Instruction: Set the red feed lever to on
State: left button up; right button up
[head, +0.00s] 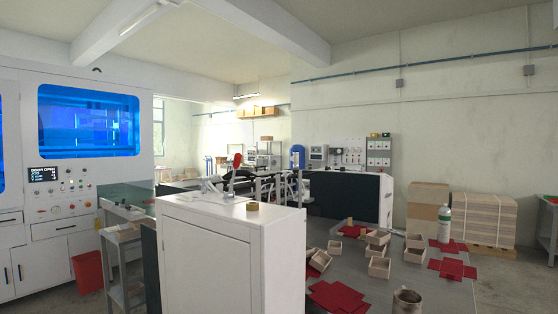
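A small red handle (237,159), which looks like the feed lever, stands up among the machine parts behind the white cabinet (215,245). It is small and far off, and I cannot tell which position it is set to. Its lower end is hidden among dark and metal parts. Neither of my grippers shows in the head view.
The white cabinet stands close in front. A red bin (88,270) stands on the floor at left.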

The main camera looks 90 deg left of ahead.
aim_at(237, 159)
jog(key=u, duration=2.8)
